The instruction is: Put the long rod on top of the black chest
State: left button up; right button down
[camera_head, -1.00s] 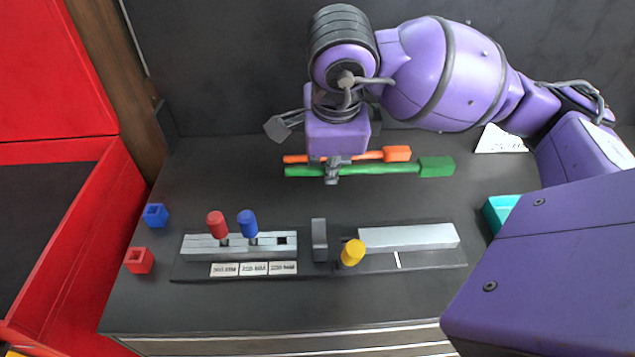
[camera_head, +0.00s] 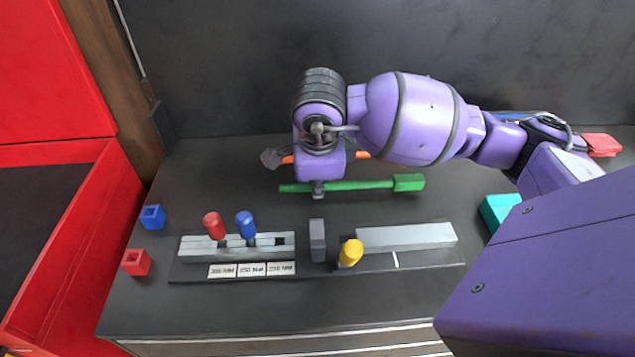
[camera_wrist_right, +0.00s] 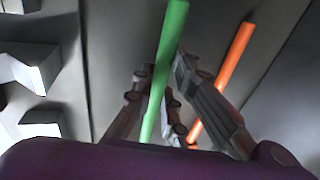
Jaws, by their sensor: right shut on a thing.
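The long green rod (camera_head: 358,185) has a thicker block at its right end and lies crosswise in the head view. My right gripper (camera_head: 318,191) is shut on it left of its middle. In the wrist view the green rod (camera_wrist_right: 163,70) passes between the fingers (camera_wrist_right: 160,100). Whether the rod is clear of the surface is hard to tell. An orange rod (camera_head: 362,155) lies behind it, partly hidden by my right arm. The dark flat top (camera_head: 220,170) with light drawer edges below may be the chest; I cannot tell. My left gripper is not in view.
In front are a grey slotted block (camera_head: 265,243) with red and blue pegs, a yellow knob (camera_head: 350,253) and a grey bar (camera_head: 405,236). Small blue (camera_head: 152,217) and red (camera_head: 136,262) cubes lie left, a teal box (camera_head: 498,210) right. A red cabinet (camera_head: 90,230) borders the left.

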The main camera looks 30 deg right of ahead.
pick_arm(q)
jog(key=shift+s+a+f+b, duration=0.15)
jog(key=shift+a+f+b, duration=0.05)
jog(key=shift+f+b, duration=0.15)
pick_arm(e)
jog(key=shift+f, duration=0.6)
jog(key=c, duration=1.7)
grip_release()
jog(key=shift+c, duration=0.2)
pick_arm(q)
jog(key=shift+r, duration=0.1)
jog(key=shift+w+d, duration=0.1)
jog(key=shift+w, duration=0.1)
pick_arm(e)
jog(key=shift+r, duration=0.35)
jog(key=shift+r+p, duration=0.55)
jog(key=shift+r, duration=0.1)
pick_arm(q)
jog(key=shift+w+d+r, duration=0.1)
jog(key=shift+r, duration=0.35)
pick_arm(e)
jog(key=v, duration=1.1)
jog(key=shift+s+r, duration=0.1)
jog(key=shift+r, duration=0.05)
